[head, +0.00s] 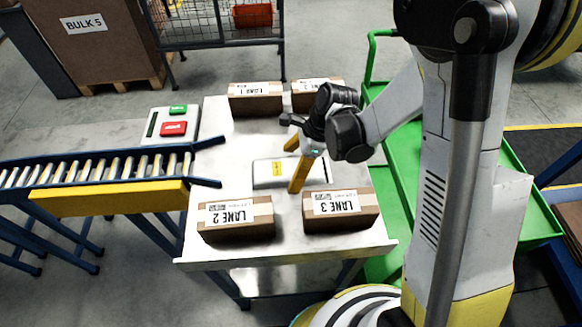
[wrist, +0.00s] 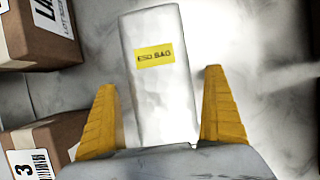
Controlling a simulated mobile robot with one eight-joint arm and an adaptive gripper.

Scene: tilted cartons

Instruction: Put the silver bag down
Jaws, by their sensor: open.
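The silver bag (head: 262,178) lies flat on the pale table (head: 220,145), between the two rows of cartons. It has a yellow label, which reads "ESD BAG" in the wrist view (wrist: 156,97). My gripper (head: 291,169) is open, with its yellow fingers low over the table, one on each side of the bag. In the wrist view (wrist: 160,82) a gap shows between the bag and each finger. The bag's near end is hidden behind the gripper body there.
Cartons marked LANE 2 (head: 236,218) and LANE 3 (head: 340,210) stand at the front of the table. Two more cartons (head: 255,99) stand at the back. A roller conveyor (head: 100,168) meets the left side. A green cart (head: 400,125) stands at the right.

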